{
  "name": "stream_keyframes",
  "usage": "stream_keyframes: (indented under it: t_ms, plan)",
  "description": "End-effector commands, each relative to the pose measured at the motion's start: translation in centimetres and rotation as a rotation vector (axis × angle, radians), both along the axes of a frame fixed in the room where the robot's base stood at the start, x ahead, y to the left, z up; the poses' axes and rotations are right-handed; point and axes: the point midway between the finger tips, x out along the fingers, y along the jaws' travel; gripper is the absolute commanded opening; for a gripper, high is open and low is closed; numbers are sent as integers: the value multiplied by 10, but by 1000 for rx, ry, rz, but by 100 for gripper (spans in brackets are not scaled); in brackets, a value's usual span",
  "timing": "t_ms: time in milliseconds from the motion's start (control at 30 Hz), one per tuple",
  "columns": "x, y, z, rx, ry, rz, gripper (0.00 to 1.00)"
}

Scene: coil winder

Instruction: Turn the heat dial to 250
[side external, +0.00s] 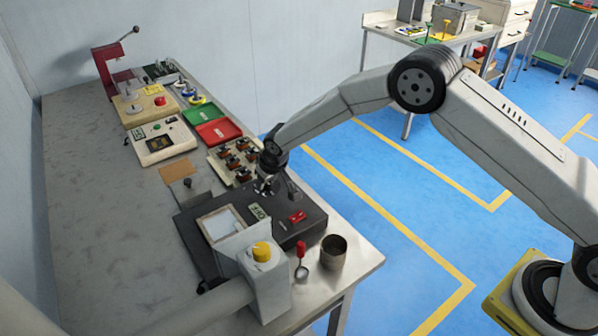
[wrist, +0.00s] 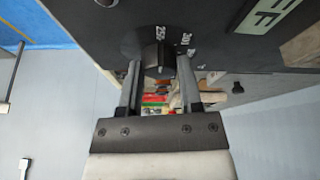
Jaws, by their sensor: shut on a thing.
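The black heat dial (wrist: 157,60) is a round knob on the face of a dark machine box, seen close in the wrist view. White scale marks beside it read about 250 and another number I cannot read surely. My gripper (wrist: 160,66) has one finger on each side of the dial and is shut on it. I cannot tell exactly where the dial points. In the side view my gripper (side external: 266,186) is at the back edge of the dark box (side external: 185,228), and the dial is hidden there.
The box carries a pale framed window (side external: 222,223), a small label plate (side external: 258,212) and a red switch (side external: 297,216). A tray of small parts (side external: 236,160) lies close behind my gripper. A metal cup (side external: 333,252) and a red-handled tool (side external: 301,255) stand in front.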

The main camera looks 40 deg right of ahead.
Motion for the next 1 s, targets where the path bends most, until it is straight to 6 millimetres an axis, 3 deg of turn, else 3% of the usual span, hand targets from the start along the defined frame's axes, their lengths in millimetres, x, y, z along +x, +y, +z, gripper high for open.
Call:
stream_keyframes:
  t_ms: [533, 567, 633, 667, 1000]
  plan:
    - [0, 0, 0, -2, -1, 61, 0]
    - [0, 0, 0, -2, -1, 61, 55]
    - [0, 0, 0, -2, -1, 60, 77]
    - [0, 0, 0, -2, -1, 60, 81]
    - [0, 0, 1, -1, -2, 58, 81]
